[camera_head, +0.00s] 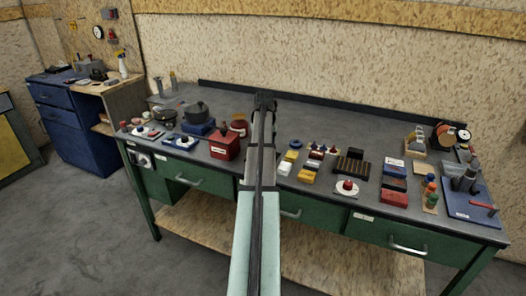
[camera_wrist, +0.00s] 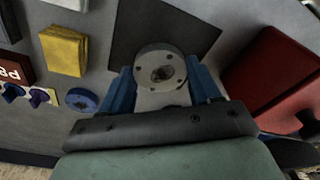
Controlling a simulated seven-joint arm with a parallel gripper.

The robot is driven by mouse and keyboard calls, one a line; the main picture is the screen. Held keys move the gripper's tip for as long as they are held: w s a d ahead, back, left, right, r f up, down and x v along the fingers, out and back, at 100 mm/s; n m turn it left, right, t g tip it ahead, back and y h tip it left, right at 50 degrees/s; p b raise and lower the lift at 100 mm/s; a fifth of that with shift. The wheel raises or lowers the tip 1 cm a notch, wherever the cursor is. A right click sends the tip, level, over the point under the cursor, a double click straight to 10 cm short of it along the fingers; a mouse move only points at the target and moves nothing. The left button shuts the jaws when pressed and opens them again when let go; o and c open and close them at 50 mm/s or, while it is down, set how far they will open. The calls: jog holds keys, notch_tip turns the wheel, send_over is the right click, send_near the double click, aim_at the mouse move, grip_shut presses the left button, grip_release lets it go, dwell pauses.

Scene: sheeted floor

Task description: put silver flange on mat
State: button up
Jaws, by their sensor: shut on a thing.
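The silver flange (camera_wrist: 160,66), a round grey disc with a dark centre hole and small bolt holes, shows in the wrist view between the blue fingers of my gripper (camera_wrist: 162,76). My gripper is shut on it. The dark square mat (camera_wrist: 133,27) lies on the bench behind the flange in that view, and the flange overlaps its near part. I cannot tell the height between them. In the head view my gripper (camera_head: 265,98) is over the middle of the bench; the flange and mat are hidden by my arm there.
A red box (camera_wrist: 268,75) stands close to the right of my gripper in the wrist view. A blue ring (camera_wrist: 82,101) and yellow blocks (camera_wrist: 63,50) lie to the left. The grey bench (camera_head: 325,133) has free room towards the back; its right side is crowded.

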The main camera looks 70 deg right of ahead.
jog(key=shift+f, duration=1.3)
jog(key=shift+f, duration=0.1)
jog(key=o, duration=1.3)
jog(key=r, duration=0.4)
jog(key=a+r, duration=0.1)
jog(key=r, duration=0.7)
jog(key=shift+s+a, duration=0.15)
jog(key=shift+s, duration=0.25)
